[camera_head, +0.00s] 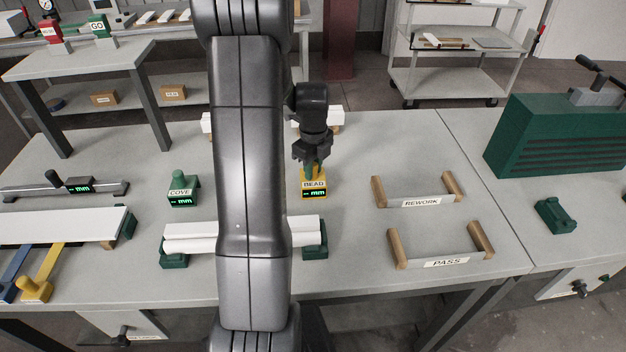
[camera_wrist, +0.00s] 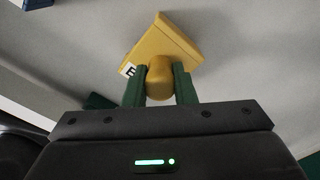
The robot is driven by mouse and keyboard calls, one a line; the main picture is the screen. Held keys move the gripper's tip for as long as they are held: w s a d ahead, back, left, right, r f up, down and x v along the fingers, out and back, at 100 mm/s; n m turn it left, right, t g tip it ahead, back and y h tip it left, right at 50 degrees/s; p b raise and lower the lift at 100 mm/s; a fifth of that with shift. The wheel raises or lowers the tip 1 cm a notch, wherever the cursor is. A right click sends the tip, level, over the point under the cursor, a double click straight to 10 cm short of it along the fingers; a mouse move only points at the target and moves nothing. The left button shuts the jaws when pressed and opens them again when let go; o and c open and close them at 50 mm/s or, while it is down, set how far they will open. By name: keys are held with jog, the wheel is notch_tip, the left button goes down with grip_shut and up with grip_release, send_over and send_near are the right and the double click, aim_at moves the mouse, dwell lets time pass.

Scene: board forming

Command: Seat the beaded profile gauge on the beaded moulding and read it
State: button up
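The yellow BEAD gauge (camera_head: 314,186) stands on the table, right of my arm in the head view, with a small green "mm" display. My gripper (camera_head: 311,168) is over it with its fingers at its top knob. In the wrist view the gauge's yellow body (camera_wrist: 166,42) and round knob (camera_wrist: 160,78) show, with the green fingers of my gripper (camera_wrist: 160,86) on both sides of the knob, seemingly touching it. A white moulding (camera_head: 190,238) lies across two green supports nearer the front, partly hidden behind my arm. Its profile is hard to make out.
A green COVE gauge (camera_head: 182,190) stands to the left. Wooden-railed REWORK (camera_head: 420,201) and PASS (camera_head: 446,262) racks are empty on the right. White pieces (camera_head: 330,117) lie behind the gripper. A white board (camera_head: 62,226) lies far left. Table between gauge and racks is clear.

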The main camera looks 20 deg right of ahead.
grip_shut()
jog(key=shift+r+p, duration=1.35)
jog(key=shift+r, duration=0.75)
jog(key=s+a+r+p, duration=0.1)
jog(key=s+a+r, duration=0.2)
jog(key=a, duration=0.4)
jog(key=s+a+r+p, duration=0.1)
jog(key=s+a+r, duration=0.2)
jog(key=s+a, duration=0.2)
jog(key=s+a+r+p, duration=0.1)
jog(key=s+a+r, duration=0.3)
jog(key=a, duration=0.6)
jog(key=shift+s, duration=0.45)
jog(key=shift+f, duration=0.1)
jog(key=shift+f+b, duration=2.15)
jog(key=shift+f, duration=0.65)
jog(key=shift+f+b, duration=0.45)
jog(key=shift+f, duration=0.3)
